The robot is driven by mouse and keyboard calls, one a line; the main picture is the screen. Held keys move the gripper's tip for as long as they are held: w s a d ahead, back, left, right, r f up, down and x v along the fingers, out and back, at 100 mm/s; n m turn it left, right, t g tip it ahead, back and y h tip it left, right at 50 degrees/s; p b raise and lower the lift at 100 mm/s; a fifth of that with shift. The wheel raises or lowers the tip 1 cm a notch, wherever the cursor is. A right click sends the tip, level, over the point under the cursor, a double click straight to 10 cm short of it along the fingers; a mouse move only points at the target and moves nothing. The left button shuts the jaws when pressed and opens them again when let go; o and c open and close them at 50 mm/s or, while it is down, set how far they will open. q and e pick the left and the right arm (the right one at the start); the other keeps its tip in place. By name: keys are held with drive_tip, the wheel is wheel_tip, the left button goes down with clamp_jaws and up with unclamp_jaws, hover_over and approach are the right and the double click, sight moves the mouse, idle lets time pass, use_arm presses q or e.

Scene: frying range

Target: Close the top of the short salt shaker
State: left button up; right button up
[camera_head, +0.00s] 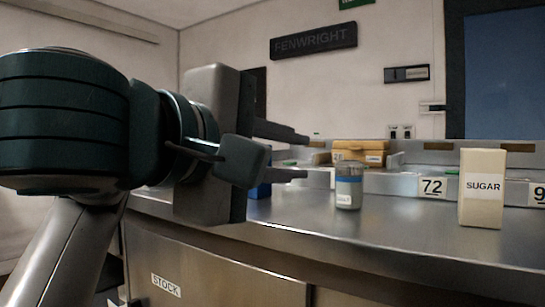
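A short shaker (348,186) stands upright on the steel counter (400,228), a little right of the middle. It has a greyish upper part, a blue band and a pale label low on its side. Whether its top is open or closed is too small to tell. My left gripper (304,156) points right, with its two dark fingers apart and nothing seen between them. Its fingertips are to the left of the shaker, at about the height of its top, and appear apart from it. My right gripper is not in view.
A SUGAR carton (482,188) stands on the counter at the right. Behind are a raised ledge with a 72 label (432,186) and a cardboard box (361,152). A blue object (262,190) is partly hidden behind my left gripper. Counter between shaker and carton is clear.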

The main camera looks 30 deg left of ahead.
use_arm(q)
drive_tip(key=shift+s+a+r, duration=0.1)
drive_tip(key=shift+s, duration=0.75)
drive_tip(key=shift+s+a+r, duration=0.1)
drive_tip(key=shift+s, duration=0.75)
